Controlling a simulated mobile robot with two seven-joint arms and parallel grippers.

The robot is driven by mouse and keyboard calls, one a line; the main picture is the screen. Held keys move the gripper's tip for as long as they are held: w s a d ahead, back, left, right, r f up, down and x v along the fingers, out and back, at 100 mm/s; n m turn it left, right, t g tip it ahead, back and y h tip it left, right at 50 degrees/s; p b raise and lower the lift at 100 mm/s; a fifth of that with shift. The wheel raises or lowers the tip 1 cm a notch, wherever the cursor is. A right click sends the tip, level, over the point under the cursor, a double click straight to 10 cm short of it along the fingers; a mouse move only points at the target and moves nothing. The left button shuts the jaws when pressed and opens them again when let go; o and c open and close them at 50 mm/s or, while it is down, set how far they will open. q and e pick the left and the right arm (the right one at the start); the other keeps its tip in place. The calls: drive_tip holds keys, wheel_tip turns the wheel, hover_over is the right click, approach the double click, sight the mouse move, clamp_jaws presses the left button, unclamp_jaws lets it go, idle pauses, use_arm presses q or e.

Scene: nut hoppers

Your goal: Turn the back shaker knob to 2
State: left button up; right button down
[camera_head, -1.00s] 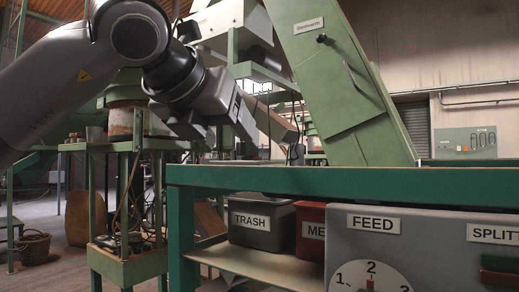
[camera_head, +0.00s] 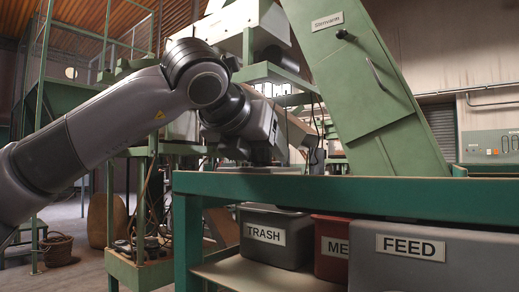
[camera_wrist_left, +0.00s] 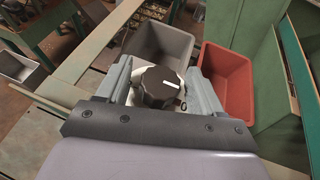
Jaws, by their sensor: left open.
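A black round knob (camera_wrist_left: 158,87) with a white pointer mark shows in the left wrist view. It sits on a pale plate, and its pointer is toward the right of that picture. My left gripper (camera_wrist_left: 160,76) is open, with one finger on each side of the knob. I cannot tell whether the fingers touch it. In the head view my left arm reaches to the green frame, and the fingertips and knob cannot be made out there. My right gripper is not in view.
A green beam (camera_head: 330,192) crosses in front of my left wrist. Below it are a grey TRASH bin (camera_head: 272,251), a red bin (camera_head: 333,268) and a grey FEED box (camera_head: 383,272). A green sloping chute (camera_head: 375,110) rises behind. A grey bin (camera_wrist_left: 150,42) and red bin (camera_wrist_left: 228,85) lie beyond the knob.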

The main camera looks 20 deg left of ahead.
use_arm(q)
drive_tip(key=c, duration=1)
